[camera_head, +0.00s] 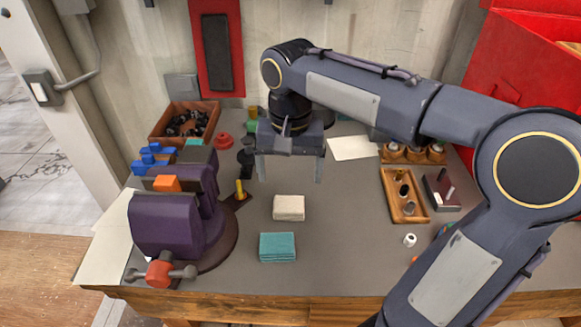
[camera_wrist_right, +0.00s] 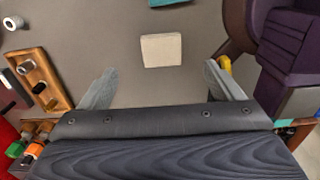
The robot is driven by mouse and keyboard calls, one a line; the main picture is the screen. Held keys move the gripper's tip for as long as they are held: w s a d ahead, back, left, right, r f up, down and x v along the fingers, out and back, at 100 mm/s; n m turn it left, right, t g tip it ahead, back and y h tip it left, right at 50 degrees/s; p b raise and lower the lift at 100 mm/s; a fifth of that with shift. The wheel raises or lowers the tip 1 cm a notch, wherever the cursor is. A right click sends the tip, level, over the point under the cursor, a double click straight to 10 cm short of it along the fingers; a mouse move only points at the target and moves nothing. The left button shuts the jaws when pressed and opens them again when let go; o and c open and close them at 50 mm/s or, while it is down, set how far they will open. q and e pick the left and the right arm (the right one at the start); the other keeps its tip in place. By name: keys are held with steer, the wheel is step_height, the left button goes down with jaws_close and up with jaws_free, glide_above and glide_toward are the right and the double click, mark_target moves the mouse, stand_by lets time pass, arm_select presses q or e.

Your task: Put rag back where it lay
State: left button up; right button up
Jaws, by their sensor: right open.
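A cream folded cloth (camera_head: 289,208) lies flat on the grey bench top. It also shows in the right wrist view (camera_wrist_right: 161,50), ahead of the fingers. A teal folded cloth (camera_head: 277,247) lies nearer the bench's front edge; only its edge shows at the top of the right wrist view (camera_wrist_right: 167,3). I cannot tell which of the two is the rag. My right gripper (camera_head: 290,174) is open and empty, its fingers pointing down above the bench, behind the cream cloth and apart from it. My left gripper is not in view.
A purple vise (camera_head: 170,222) stands left of the cloths. A crate of dark parts (camera_head: 158,128) is at the back left. A wooden tray (camera_head: 424,216) and a small white roll (camera_head: 410,240) are to the right. The bench between the cloths and tray is clear.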

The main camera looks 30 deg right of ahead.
steer(key=s+a+f+n+t+y, duration=0.1)
steer(key=s+f+t, duration=0.1)
steer(key=s, duration=0.3)
steer(key=s+a+f+n+t+y, duration=0.1)
steer(key=s+f+n, duration=0.1)
steer(key=s, duration=0.3)
steer(key=s+a+f+n+t+y, duration=0.1)
steer(key=s+f+t, duration=0.1)
steer(key=s+f, duration=0.2)
steer(key=shift+s+a+f+n+t+y, duration=0.1)
steer(key=shift+s+f+n+t+y, duration=0.25)
steer(key=shift+s, duration=0.25)
steer(key=shift+r, duration=0.1)
